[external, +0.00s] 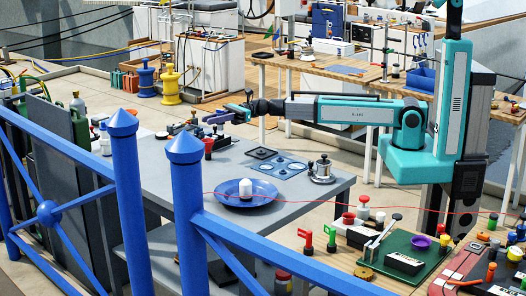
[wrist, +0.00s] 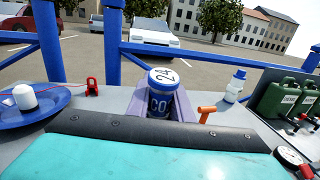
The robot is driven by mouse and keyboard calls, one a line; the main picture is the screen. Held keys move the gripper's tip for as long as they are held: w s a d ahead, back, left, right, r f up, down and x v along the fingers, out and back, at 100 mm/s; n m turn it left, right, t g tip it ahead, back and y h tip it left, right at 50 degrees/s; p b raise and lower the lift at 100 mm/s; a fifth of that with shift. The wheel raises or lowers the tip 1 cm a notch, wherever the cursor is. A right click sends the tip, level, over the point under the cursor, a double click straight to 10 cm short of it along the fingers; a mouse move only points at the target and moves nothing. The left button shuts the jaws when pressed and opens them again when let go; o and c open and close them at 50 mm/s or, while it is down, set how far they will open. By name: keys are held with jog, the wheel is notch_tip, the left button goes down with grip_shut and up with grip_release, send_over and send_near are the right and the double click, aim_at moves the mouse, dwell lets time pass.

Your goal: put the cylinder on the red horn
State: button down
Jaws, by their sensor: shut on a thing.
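My gripper (wrist: 158,105) has purple fingers closed around a blue cylinder (wrist: 158,104) with CO lettering and a white top marked 24. The cylinder is upright in the wrist view, its lower part hidden by the fingers. In the external view my gripper (external: 222,116) is above the far left part of the grey table; the cylinder is hard to make out there. A small red looped item (wrist: 92,87) stands left of my gripper in the wrist view. A dark red item (external: 208,148) is below my gripper in the external view. I cannot tell which red thing is the horn.
A blue plate (external: 247,201) with a white cylindrical object (external: 245,187) sits on the grey table (external: 325,190). A blue panel (external: 276,167) and a metal pot-like item (external: 321,171) stand nearby. Blue railings (external: 185,220) border the table. Green canisters (wrist: 298,97) stand right in the wrist view.

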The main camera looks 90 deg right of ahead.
jog(key=shift+w+f+p, duration=0.15)
jog(key=shift+w+p, duration=0.1)
jog(key=shift+w, duration=1.1)
jog(key=shift+w+f+p, duration=0.1)
jog(key=shift+w+p, duration=0.1)
jog(key=shift+w, duration=1.1)
jog(key=shift+f, duration=0.1)
jog(key=shift+f+p, duration=0.4)
jog(key=shift+f, duration=1.25)
jog(key=shift+f, duration=0.2)
jog(key=c, duration=1.6)
grip_release()
jog(key=shift+r, duration=0.15)
